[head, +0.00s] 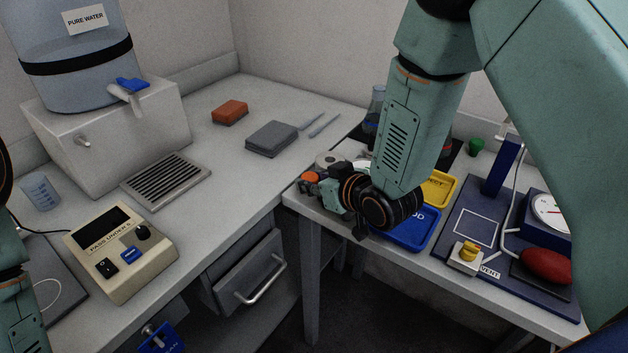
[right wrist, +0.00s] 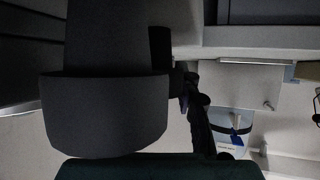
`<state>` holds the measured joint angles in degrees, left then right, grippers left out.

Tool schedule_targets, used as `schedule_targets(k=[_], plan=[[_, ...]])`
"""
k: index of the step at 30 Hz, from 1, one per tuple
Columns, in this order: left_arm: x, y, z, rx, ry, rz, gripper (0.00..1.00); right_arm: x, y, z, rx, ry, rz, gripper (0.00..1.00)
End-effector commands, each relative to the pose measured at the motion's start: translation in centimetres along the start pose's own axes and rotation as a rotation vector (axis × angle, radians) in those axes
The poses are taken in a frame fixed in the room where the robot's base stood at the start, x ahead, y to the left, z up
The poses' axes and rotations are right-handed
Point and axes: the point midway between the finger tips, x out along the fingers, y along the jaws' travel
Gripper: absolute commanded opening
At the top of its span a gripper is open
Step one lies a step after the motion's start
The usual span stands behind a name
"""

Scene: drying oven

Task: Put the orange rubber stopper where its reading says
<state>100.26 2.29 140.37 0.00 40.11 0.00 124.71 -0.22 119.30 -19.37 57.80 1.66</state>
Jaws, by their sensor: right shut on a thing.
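The orange rubber stopper (head: 308,177) is at the fingertips of my right gripper (head: 312,184), at the left end of the right-hand bench. The gripper is shut on it and hides part of it. A beige meter (head: 121,252) on the left bench is labelled "PASS UNDER 6"; its display is dark, with no legible reading. A blue tray (head: 408,236), its label partly hidden and ending in "OD", and a yellow tray (head: 440,188) lie beyond my right wrist. In the right wrist view dark gripper parts fill much of the picture; I cannot make out the stopper there. My left gripper is out of view.
A pure water tank (head: 72,60) stands on a white block at the back left. A grey block (head: 272,138) and orange-red block (head: 230,112) lie on the left bench. A blue board with a gauge (head: 549,213) and red bulb (head: 546,266) occupies the right bench.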

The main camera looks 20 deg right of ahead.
Motion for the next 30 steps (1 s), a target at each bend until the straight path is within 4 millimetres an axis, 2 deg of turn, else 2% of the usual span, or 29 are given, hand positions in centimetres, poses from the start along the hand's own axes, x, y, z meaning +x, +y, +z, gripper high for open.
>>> schedule_targets(k=[6, 7, 10, 25, 30], plan=[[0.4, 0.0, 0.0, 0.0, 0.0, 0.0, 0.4, 0.3, 0.0, 0.7, 0.0, -0.001, 0.0, 0.06], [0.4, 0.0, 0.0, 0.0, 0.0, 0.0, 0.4, 0.3, 0.0, 0.7, 0.0, -0.002, 0.0, 0.33], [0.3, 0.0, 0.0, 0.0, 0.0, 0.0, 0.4, 0.2, 0.0, 0.7, 0.001, -0.005, -0.001, 0.41], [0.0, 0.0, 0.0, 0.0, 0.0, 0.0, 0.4, 0.0, -0.1, 0.5, 0.002, -0.011, -0.002, 0.41], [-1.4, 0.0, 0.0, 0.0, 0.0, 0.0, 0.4, -2.2, 0.0, -0.1, 0.006, -0.012, -0.001, 0.41]])
